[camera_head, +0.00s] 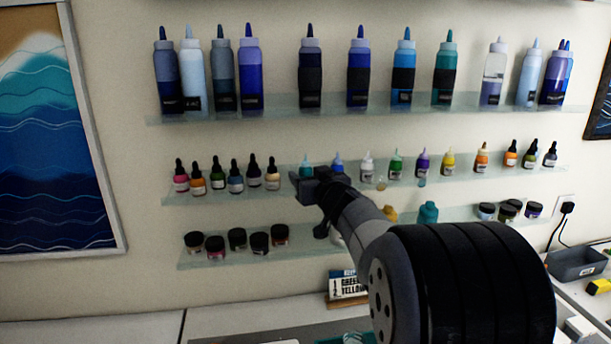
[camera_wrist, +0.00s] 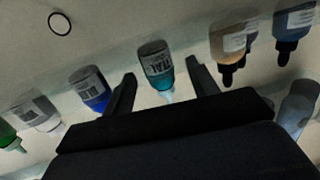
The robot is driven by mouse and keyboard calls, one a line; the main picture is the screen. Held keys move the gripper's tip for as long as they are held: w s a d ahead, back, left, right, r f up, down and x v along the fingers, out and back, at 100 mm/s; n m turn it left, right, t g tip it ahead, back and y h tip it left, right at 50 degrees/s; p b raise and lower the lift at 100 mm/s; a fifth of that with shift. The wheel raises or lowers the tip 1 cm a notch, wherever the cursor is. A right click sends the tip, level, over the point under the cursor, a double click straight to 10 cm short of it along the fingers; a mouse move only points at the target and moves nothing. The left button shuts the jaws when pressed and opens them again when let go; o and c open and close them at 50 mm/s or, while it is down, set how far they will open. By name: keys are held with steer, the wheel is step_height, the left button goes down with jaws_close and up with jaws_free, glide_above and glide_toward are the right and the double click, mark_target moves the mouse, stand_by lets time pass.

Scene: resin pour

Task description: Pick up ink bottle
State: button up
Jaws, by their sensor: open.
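Small ink bottles stand in a row on the middle glass shelf (camera_head: 180,199). My gripper (camera_head: 306,180) is at this shelf in the head view, in front of a teal bottle (camera_head: 305,164) that it partly hides. A blue bottle (camera_wrist: 90,90) is just left of the fingers, and an amber dropper bottle (camera_wrist: 228,42) is to the right. How deep the teal bottle sits between the jaws is unclear.
Tall squeeze bottles (camera_head: 249,70) line the upper shelf (camera_head: 280,115). Dark-lidded jars (camera_head: 237,238) stand on the lower shelf (camera_head: 300,255). Dropper bottles (camera_head: 235,180) are left of my gripper, with a small gap. A grey bin (camera_head: 577,264) is at the right.

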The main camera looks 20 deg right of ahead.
steer(key=shift+c, duration=0.3)
steer(key=c, duration=1)
steer(key=shift+s+r, duration=0.2)
steer(key=shift+r, duration=0.3)
step_height(320, 180, up, 6)
steer(key=r+p, duration=0.1)
steer(key=p, duration=0.3)
steer(key=s+a, duration=0.1)
steer(key=s, duration=0.5)
steer(key=s+a, duration=0.1)
steer(key=s, duration=0.6)
steer(key=s+a+f, duration=0.1)
steer(key=s+a, duration=0.1)
steer(key=s, duration=0.4)
steer(key=shift+s, duration=0.15)
